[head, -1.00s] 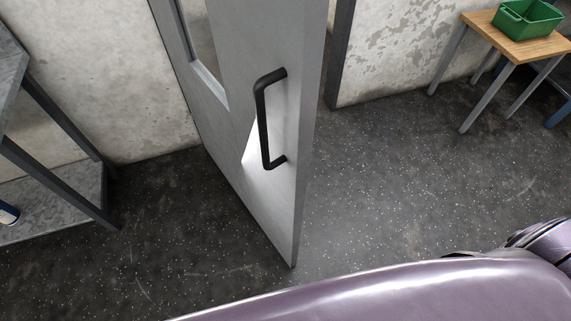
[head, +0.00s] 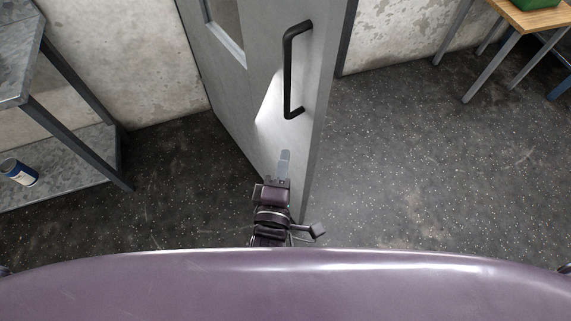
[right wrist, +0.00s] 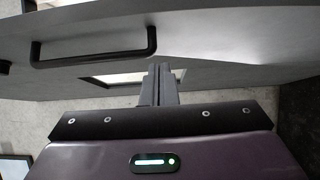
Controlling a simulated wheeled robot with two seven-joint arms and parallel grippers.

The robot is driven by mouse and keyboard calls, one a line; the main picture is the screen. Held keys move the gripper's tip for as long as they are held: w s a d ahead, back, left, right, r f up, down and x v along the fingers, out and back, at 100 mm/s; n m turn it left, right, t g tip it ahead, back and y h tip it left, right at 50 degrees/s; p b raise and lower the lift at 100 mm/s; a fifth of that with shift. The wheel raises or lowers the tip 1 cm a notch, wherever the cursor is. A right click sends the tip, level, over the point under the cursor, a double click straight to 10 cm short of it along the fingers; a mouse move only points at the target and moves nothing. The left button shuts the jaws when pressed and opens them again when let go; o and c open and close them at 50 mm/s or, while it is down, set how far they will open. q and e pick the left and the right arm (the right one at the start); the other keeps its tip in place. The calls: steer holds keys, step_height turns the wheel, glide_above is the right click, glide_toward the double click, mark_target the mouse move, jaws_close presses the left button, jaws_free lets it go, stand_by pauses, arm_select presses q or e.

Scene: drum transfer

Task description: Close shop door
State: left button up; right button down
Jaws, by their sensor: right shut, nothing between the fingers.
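The grey shop door (head: 225,95) stands open, jutting from the wall into the room, with a window pane in its upper part. Its black bar handle (head: 288,75) is on the face turned to the left. My right gripper (head: 284,158) is shut and empty, in front of the door's lower part and below the handle in the head view. In the right wrist view the fingers (right wrist: 160,72) point at the door face (right wrist: 220,35), beside the handle (right wrist: 95,58). I cannot tell whether they touch the door. My left gripper is not in view.
A metal shelf (head: 70,100) with a blue can (head: 19,172) stands at the left. A wooden table (head: 535,16) with a green bin (head: 535,3) is at the upper right. The dark speckled floor (head: 430,170) right of the door is clear.

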glide_toward(306, 116)
steer(key=w+a, duration=0.2)
steer(key=w, duration=0.1)
steer(key=w+d+p, duration=0.1)
steer(key=w+d, duration=0.1)
steer(key=shift+w+d+r+p, duration=0.15)
steer(key=shift+w+p, duration=0.1)
steer(key=shift+p, duration=0.1)
steer(key=shift+w+d, duration=0.15)
steer(key=shift+d, duration=0.2)
